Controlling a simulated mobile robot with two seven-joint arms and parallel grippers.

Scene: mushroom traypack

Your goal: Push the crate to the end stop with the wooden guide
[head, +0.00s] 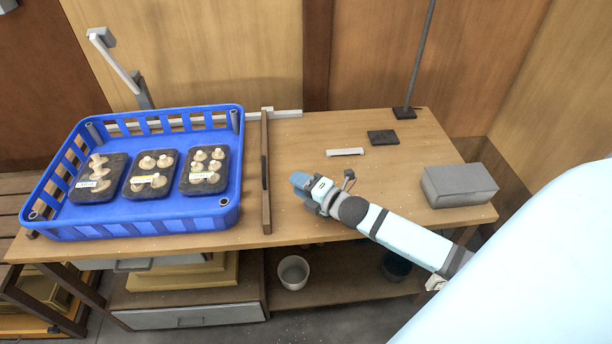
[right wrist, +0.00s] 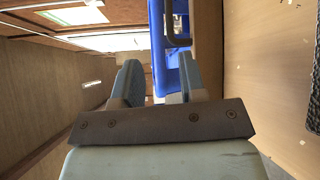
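The blue crate (head: 150,228) sits on the left part of the wooden table and holds three dark trays (head: 148,174) of pale mushrooms. The wooden guide (head: 266,205) is a narrow brown bar lying front to back just right of the crate, with a small gap between them. My right gripper (head: 299,184) is right of the guide, pointing left towards it and apart from it. In the right wrist view its two fingers (right wrist: 160,88) are spread with nothing between them, and blue of the crate shows beyond. I cannot tell which part is the end stop. My left gripper is not in view.
A pale rail (head: 288,113) runs along the table's back edge. A grey box (head: 458,186), a dark pad (head: 382,137), a white strip (head: 345,152) and a pole on a dark base (head: 403,112) stand at right. A white bucket (head: 293,272) is on the lower shelf.

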